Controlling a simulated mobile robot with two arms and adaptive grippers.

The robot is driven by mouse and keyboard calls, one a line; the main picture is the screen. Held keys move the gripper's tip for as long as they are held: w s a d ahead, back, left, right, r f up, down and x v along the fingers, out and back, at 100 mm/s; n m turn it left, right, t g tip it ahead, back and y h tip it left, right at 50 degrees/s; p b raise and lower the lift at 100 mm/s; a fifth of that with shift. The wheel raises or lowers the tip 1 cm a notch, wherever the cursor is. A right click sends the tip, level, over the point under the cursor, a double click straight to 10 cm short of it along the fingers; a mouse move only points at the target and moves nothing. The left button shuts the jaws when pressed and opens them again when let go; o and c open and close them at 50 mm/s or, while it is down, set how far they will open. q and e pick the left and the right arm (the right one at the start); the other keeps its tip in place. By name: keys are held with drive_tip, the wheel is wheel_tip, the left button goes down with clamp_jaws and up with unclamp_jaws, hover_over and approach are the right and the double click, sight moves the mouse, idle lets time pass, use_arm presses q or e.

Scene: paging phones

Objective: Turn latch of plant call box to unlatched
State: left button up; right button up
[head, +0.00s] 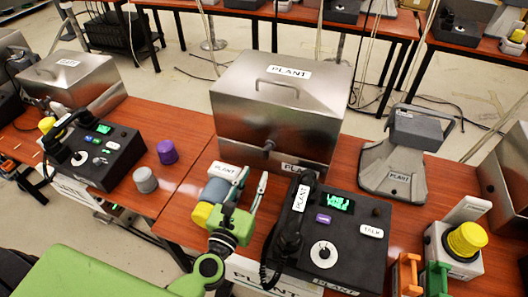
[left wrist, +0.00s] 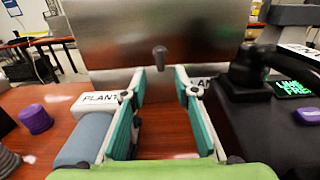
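The plant call box (head: 275,105) is a brushed metal box with a lid handle and PLANT labels, on the red-brown table. Its latch (head: 268,147) is a small dark grey knob on the front face; it also shows in the left wrist view (left wrist: 160,58), pointing mostly downward. I cannot tell from its look which state it is in. My left gripper (head: 253,174) is in front of the box, below and short of the latch. Its teal-padded fingers (left wrist: 160,95) are spread apart with nothing between them. The latch lies beyond the fingertips, roughly centred between them. My right gripper is out of view.
A black plant phone console (head: 345,235) with handset stands close right of the left gripper. A grey-blue cylinder with a yellow end (head: 212,195) is close left. A purple knob (head: 167,152) and grey knob (head: 145,180) stand further left. A grey PLANT speaker (head: 395,165) is right of the box.

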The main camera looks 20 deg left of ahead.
sight(265, 155)
use_arm(q)
drive_tip(key=w+p, duration=0.1)
drive_tip(key=w, duration=0.7)
drive_tip(key=shift+w+d, duration=0.1)
drive_tip(key=shift+d, duration=0.05)
drive_tip(key=shift+w+f, duration=0.1)
drive_tip(key=shift+w, duration=0.15)
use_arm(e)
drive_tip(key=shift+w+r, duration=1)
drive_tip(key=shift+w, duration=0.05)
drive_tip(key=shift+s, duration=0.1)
use_arm(q)
clamp_jaws()
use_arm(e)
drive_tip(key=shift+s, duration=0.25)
